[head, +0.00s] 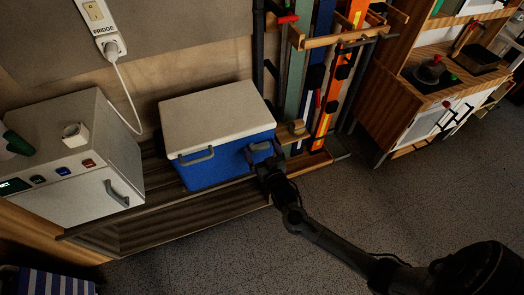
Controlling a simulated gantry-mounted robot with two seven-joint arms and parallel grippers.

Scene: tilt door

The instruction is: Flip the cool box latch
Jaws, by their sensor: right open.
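The cool box (217,165) stands on a slatted wooden bench in the middle of the head view. It has a blue body and a white lid (215,112), which is closed. A grey loop-shaped part (196,156), either a handle or the latch, sits on its front just under the lid. My right gripper (263,154) is open at the cool box's right front corner, close to a grey part there. I cannot tell whether it touches the box. It partly hides that corner. My left gripper is not in view.
A small white fridge (88,160) stands left of the cool box, its cord running to a wall socket (113,46). A rack with skis (335,90) stands close behind and right. A wooden kitchen unit (425,90) is further right. The floor (390,200) in front is clear.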

